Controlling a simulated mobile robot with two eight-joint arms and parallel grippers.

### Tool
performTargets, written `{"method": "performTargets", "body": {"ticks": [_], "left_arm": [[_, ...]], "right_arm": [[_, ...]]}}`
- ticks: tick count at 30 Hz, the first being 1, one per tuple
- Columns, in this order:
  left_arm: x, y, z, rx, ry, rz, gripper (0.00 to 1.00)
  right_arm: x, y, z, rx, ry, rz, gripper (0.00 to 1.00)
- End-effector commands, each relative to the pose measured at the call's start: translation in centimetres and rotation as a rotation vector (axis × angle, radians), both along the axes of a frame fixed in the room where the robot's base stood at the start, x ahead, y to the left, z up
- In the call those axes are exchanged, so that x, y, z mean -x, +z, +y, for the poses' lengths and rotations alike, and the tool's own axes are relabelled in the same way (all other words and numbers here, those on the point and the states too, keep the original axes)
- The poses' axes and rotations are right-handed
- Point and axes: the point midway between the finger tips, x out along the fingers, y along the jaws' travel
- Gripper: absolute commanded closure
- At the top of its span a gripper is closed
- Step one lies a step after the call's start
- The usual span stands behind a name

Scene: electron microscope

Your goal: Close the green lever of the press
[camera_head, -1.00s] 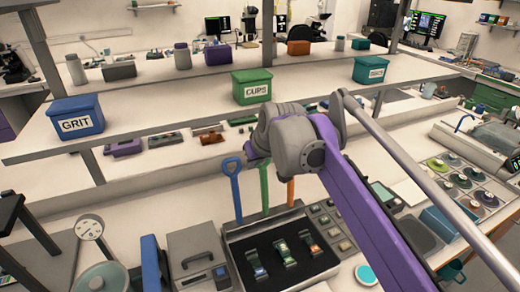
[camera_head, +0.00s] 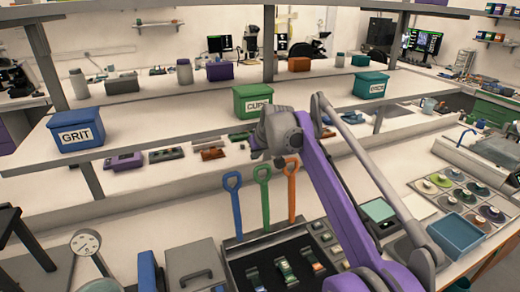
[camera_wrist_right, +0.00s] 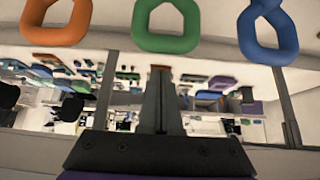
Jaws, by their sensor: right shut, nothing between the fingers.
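The press (camera_head: 240,265) is a dark bed with three upright levers along its back edge. The green lever (camera_head: 264,195) stands between the blue lever (camera_head: 234,205) and the orange lever (camera_head: 291,190); each has a ring handle. My right gripper (camera_head: 281,162) is by the tops of the green and orange levers. In the right wrist view its fingers (camera_wrist_right: 161,72) are together and empty, pointing at the green handle (camera_wrist_right: 166,24), with a gap showing between in the picture. The blue (camera_wrist_right: 268,30) and orange (camera_wrist_right: 57,24) handles flank it there. My left gripper is out of view.
A grey box (camera_head: 195,270) stands left of the press and a dial gauge (camera_head: 86,243) further left. A shelf with GRIT (camera_head: 75,132) and CUPS (camera_head: 253,103) bins runs behind the levers. A blue tray (camera_head: 456,235) lies on the right.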

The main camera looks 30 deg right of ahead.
Motion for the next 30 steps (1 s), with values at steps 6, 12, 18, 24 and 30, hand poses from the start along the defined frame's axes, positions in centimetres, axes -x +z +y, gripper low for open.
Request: {"method": "performTargets", "body": {"ticks": [6, 12, 18, 24, 30], "left_arm": [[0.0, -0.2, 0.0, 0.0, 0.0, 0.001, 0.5], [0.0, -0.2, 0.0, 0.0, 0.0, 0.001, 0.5], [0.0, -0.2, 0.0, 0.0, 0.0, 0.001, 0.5], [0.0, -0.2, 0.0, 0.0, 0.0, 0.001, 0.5], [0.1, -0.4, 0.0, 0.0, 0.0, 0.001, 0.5]], "right_arm": [[3.0, 0.3, 0.4, -0.001, -0.001, 0.0, 1.0], [4.0, 0.3, 0.5, 0.0, 0.0, 0.0, 1.0], [4.1, 0.3, 0.5, 0.0, 0.0, 0.0, 1.0], [4.1, 0.3, 0.6, 0.0, 0.0, -0.001, 1.0], [4.1, 0.3, 1.2, 0.003, -0.001, -0.017, 1.0]]}}
